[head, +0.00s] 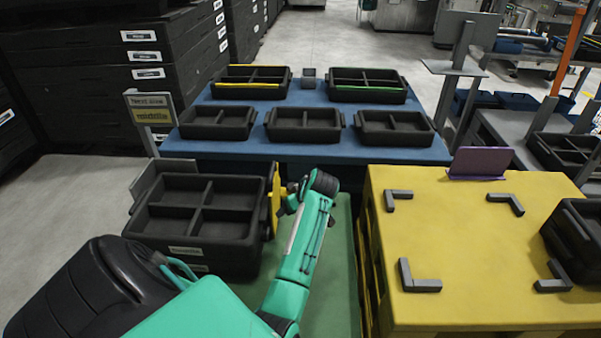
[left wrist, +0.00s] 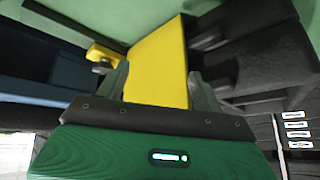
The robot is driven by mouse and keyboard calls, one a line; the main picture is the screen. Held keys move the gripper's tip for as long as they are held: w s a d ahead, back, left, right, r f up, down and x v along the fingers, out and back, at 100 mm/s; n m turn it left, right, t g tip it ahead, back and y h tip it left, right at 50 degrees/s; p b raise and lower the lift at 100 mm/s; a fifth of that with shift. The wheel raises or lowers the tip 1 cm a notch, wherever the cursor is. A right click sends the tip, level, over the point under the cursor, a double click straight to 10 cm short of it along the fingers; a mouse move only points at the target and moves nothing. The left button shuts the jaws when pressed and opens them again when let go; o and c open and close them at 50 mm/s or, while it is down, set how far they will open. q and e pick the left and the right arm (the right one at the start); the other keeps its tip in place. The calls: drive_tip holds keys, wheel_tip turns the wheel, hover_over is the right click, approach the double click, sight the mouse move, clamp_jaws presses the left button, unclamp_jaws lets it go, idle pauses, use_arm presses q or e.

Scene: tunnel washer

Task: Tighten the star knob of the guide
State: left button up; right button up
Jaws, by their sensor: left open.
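The yellow guide (head: 276,198) is an upright plate at the right side of a black divided crate (head: 190,235). My left gripper (head: 288,200) is at the right of this plate, its fingers small and partly hidden in the head view. In the left wrist view, the yellow plate (left wrist: 158,62) shows between and beyond the two open fingers (left wrist: 160,85). I cannot tell whether they touch it. A smaller yellow part with a grey knob-like piece (left wrist: 102,66) is left of the fingers there. I cannot make out a star shape. My right gripper is not in view.
The crate stands on a green surface (head: 340,265). A blue table (head: 345,150) with several black trays is behind. A yellow table (head: 470,250) with grey corner brackets is at the right. A sign (head: 150,108) stands at the left.

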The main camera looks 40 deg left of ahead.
use_arm(q)
drive_tip(key=shift+s+d+f+m+t+h+p, duration=0.25)
drive_tip(key=shift+s+d+f+m+t, duration=0.2)
drive_tip(key=shift+s+d+f+m, duration=1.15)
drive_tip(key=shift+s+d+f+m+t+h+p, duration=0.3)
drive_tip(key=shift+s+d+f+m, duration=0.7)
drive_tip(key=shift+d, duration=1.1)
drive_tip(key=shift+s+d+f+m+t+h+p, duration=0.15)
drive_tip(key=shift+s+d+f+m+t, duration=0.6)
drive_tip(key=shift+s+d+m, duration=1)
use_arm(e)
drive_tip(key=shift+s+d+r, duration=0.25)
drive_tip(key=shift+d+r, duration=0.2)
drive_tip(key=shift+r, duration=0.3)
use_arm(q)
drive_tip(key=shift+w+d+f, duration=0.1)
drive_tip(key=shift+w+f, duration=0.05)
drive_tip(key=shift+f, duration=0.05)
